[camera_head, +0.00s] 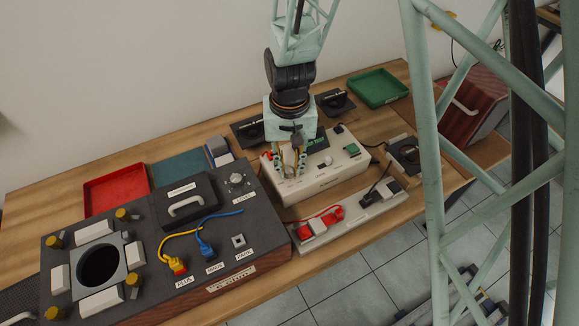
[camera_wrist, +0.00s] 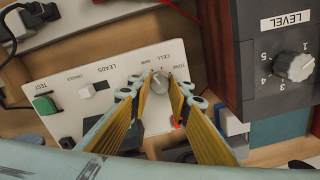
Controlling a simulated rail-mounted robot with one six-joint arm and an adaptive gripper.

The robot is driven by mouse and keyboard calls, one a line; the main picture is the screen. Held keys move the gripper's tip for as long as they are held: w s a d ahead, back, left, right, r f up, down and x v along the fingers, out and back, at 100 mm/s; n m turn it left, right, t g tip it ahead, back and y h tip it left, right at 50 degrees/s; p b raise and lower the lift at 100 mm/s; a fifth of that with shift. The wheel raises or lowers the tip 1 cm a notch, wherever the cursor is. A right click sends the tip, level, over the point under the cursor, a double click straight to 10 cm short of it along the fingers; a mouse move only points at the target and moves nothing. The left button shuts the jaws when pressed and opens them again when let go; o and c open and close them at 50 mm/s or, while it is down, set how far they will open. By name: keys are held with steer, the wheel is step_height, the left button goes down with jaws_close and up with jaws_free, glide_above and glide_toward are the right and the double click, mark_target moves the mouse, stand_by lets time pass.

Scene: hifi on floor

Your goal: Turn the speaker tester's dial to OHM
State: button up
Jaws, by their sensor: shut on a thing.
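The speaker tester is a cream box (camera_head: 325,178) on the wooden table, below my arm. Its small grey dial (camera_wrist: 160,88) is in the wrist view, with short labels around its far side; CELL (camera_wrist: 161,57) is legible and the others are small. My gripper (camera_wrist: 159,80) has one yellow-lined finger on each side of the dial and is shut on it. In the head view my gripper (camera_head: 289,170) points down at the panel's left end and mostly hides the dial. I cannot tell exactly where the dial's pointer aims.
A green TEST button (camera_wrist: 44,104) and a white switch (camera_wrist: 87,90) are on the same panel. A dark speaker cabinet (camera_head: 215,260) with a LEVEL knob (camera_wrist: 294,66) stands close by on the left in the head view. A grey strip (camera_head: 350,222) with red plugs lies in front.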

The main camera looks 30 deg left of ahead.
mark_target(290, 170)
steer(key=o, duration=0.9)
steer(key=shift+r, duration=0.1)
steer(key=shift+r, duration=6)
